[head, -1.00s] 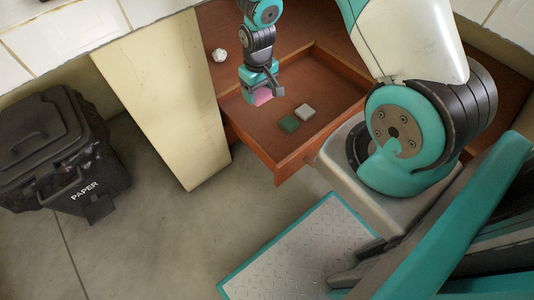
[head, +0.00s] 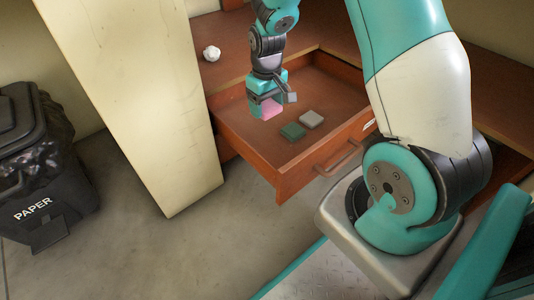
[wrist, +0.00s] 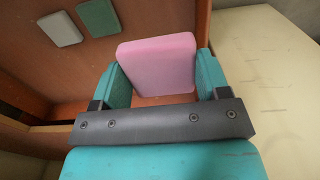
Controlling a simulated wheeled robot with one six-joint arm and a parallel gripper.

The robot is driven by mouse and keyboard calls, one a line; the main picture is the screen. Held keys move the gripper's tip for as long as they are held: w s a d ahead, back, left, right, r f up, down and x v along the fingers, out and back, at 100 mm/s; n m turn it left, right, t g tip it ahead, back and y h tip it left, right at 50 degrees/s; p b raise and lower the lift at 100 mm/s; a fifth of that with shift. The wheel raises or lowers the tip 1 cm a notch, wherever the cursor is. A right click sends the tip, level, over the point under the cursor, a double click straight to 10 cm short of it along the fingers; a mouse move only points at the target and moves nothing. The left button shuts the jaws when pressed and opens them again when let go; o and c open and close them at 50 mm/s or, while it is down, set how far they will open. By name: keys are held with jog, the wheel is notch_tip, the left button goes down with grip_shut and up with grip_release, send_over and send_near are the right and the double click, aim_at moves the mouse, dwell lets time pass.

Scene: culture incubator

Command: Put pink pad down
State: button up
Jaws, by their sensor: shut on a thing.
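The pink pad (head: 268,107) is held in my gripper (head: 266,112), which hangs over the open wooden drawer (head: 240,124). In the wrist view the pink pad (wrist: 158,64) sits between the two teal fingers of my gripper (wrist: 158,75), which are shut on its sides. A green pad (head: 293,131) and a grey pad (head: 311,119) lie side by side on the drawer floor, to the right of the held pad. Both also show at the upper left of the wrist view. I cannot tell the exact height of the pink pad above the drawer floor.
A cream panel (head: 150,110) stands left of the drawer. A crumpled white ball (head: 211,53) lies on the brown surface behind the drawer. A black bin marked PAPER (head: 40,190) stands at the far left. The drawer's front has a handle (head: 340,157).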

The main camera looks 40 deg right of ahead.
aim_at(267, 151)
notch_tip(267, 151, down, 16)
jog(key=b, duration=0.8)
jog(key=shift+f, duration=0.2)
jog(key=o, duration=0.8)
jog(key=shift+r, duration=0.15)
notch_tip(267, 151, up, 12)
jog(key=p, duration=0.8)
jog(key=s+a+r+n+y, duration=0.1)
jog(key=s+a+r, duration=0.1)
jog(key=a+r, duration=0.4)
jog(key=s+a+r+n+y, duration=0.1)
jog(key=s+a+r, duration=0.2)
jog(key=a+r, duration=0.35)
jog(key=s+a+r+n, duration=0.1)
jog(key=s+a+r, duration=0.2)
jog(key=s, duration=0.2)
jog(key=s+a+r+n+y, duration=0.1)
jog(key=s+a+r+n, duration=0.1)
jog(key=s, duration=0.4)
jog(key=s+a+r+n+y, duration=0.1)
jog(key=s+a+r, duration=0.3)
jog(key=s+r, duration=0.1)
jog(key=shift+s+a+n, duration=0.3)
jog(key=shift+s+a, duration=0.1)
jog(key=shift+s, duration=0.1)
